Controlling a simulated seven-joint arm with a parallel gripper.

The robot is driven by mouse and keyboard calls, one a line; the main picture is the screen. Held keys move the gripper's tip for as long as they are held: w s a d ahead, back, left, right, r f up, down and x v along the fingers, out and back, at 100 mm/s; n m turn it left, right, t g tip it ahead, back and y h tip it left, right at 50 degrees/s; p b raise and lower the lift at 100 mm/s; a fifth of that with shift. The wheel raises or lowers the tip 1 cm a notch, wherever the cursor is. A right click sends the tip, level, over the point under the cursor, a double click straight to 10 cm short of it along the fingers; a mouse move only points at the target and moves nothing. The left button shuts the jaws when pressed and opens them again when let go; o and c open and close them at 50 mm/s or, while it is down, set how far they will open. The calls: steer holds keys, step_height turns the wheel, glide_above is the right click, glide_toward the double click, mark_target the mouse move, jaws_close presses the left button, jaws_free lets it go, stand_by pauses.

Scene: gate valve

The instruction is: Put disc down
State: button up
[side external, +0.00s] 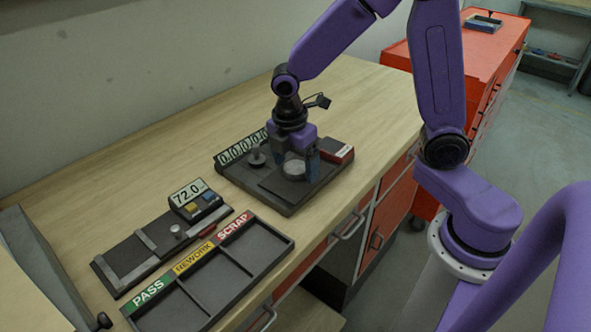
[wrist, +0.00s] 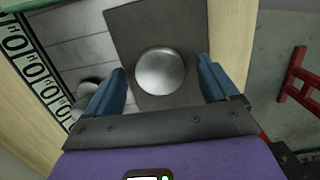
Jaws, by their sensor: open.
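A round silver disc (side external: 294,168) rests on a dark square plate (side external: 275,183) of the black device with the "0.0.0.0" display (side external: 243,146). In the wrist view the disc (wrist: 160,71) lies on the grey plate (wrist: 126,28), ahead of my fingers. My gripper (side external: 298,170) is over the device, pointing down, with one blue finger on each side of the disc. In the wrist view my gripper (wrist: 162,88) is open, with gaps between the disc and both fingers. The disc appears flat, and nothing is held.
A black knob (side external: 257,158) stands on the device left of the disc. A sorting tray (side external: 208,283) marked PASS, REWORK and SCRAP is empty. Behind it is a gauge reading 72.0 (side external: 190,196) with a slide bed. Bare wooden bench (side external: 130,160) lies behind these.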

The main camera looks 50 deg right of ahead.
mark_target(296, 166)
steer(key=c, duration=1.5)
steer(key=shift+c, duration=0.2)
steer(key=shift+r, duration=0.1)
steer(key=shift+r, duration=0.5)
step_height(296, 166, up, 2)
steer(key=shift+w+r, duration=0.1)
steer(key=shift+r, duration=0.05)
steer(key=s+d+r, duration=0.2)
steer(key=s+r, duration=0.7)
steer(key=s, duration=0.5)
steer(key=shift+d+r, duration=0.15)
steer(key=shift+r, duration=0.1)
